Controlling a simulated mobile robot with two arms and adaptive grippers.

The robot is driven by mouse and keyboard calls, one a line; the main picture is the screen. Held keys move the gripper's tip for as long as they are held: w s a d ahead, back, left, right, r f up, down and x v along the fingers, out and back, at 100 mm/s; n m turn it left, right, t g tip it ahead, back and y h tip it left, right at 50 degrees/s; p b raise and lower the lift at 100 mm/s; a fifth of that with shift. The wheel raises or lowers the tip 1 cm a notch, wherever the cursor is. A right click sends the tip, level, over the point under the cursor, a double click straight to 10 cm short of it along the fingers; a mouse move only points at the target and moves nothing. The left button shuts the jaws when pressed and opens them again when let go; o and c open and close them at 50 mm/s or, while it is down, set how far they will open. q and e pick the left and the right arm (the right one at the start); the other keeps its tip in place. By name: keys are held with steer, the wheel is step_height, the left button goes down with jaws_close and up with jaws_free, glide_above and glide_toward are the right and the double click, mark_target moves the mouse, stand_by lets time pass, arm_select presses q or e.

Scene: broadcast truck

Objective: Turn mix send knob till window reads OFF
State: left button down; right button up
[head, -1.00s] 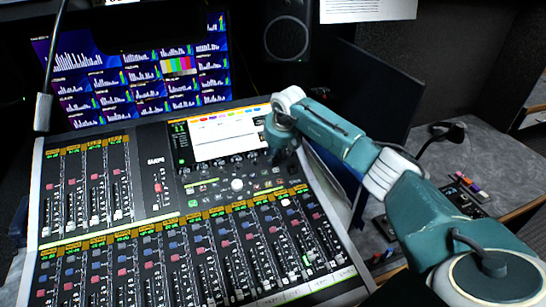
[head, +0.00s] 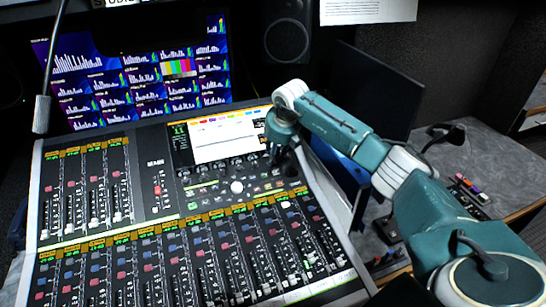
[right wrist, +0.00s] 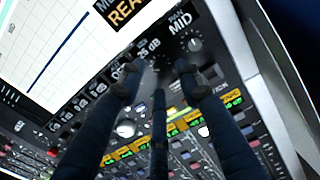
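The mixing console (head: 143,178) has a lit touchscreen (head: 222,145) with a row of small knobs beneath it. My right gripper (head: 279,158) reaches down over the right end of that row. In the right wrist view its dark fingers (right wrist: 157,88) are spread, with their tips close to the console face. A knob labelled MID (right wrist: 195,46) shows just beyond the fingertips. I cannot tell whether the fingers touch a knob. The mix send knob cannot be singled out. My left gripper is out of view.
Faders and buttons (head: 190,255) fill the console below the screen. A multi-picture monitor (head: 135,80) and a speaker (head: 287,38) stand behind. A gooseneck lamp or microphone (head: 41,113) hangs at the left. A grey side desk (head: 487,165) holds small items at the right.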

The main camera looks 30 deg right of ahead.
steer(key=v, duration=0.9)
